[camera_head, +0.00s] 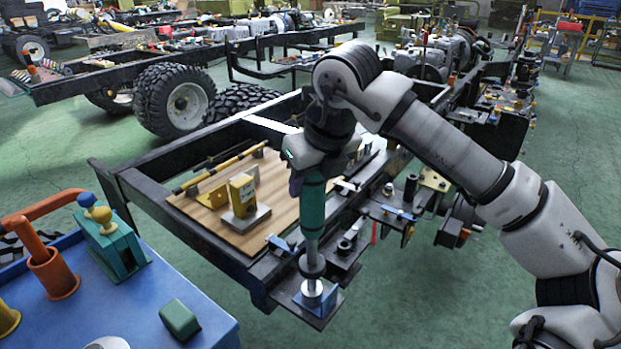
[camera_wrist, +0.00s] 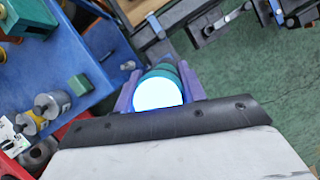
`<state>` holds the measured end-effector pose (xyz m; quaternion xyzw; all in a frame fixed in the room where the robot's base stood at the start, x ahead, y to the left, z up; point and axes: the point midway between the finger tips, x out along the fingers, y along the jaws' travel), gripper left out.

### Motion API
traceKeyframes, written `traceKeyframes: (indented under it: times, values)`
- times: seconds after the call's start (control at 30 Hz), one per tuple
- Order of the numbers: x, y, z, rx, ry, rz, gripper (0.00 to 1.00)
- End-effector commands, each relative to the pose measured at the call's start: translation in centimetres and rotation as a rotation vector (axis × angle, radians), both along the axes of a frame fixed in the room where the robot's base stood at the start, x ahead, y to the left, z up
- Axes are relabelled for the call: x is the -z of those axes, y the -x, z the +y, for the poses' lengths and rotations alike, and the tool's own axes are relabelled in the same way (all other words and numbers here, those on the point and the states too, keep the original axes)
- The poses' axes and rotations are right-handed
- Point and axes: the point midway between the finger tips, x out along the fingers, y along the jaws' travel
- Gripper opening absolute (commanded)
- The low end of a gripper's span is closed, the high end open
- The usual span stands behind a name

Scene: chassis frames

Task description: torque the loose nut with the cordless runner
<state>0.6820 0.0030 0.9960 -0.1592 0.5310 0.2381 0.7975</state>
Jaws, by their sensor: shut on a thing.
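My gripper (camera_head: 313,176) is shut on the cordless runner (camera_head: 313,208), a teal, upright tool with a grey lower end. The runner's nose points down at a bracket at the near corner of the chassis frame (camera_head: 187,228). A dark round collar sits near its lower end, just above a silver round piece (camera_head: 312,290) on a blue block. I cannot tell whether the runner touches it, and no separate nut is clear. In the wrist view the runner (camera_wrist: 160,88) shows its bright white end between purple fingers.
A wooden board (camera_head: 215,222) with a yellow box (camera_head: 242,190) lies on the frame. A blue bench (camera_head: 140,300) with tools, a teal-yellow holder (camera_head: 113,240) and a green block (camera_head: 179,318) stands at left. Green floor (camera_head: 440,310) is open at the lower right.

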Motion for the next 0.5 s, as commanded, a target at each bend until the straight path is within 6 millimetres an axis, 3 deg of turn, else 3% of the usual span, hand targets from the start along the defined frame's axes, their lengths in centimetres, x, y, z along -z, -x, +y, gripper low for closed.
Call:
traceKeyframes:
  times: [0.5]
  values:
    - [-0.72, 0.04, 0.03, -0.001, 0.0, 0.004, 0.0]
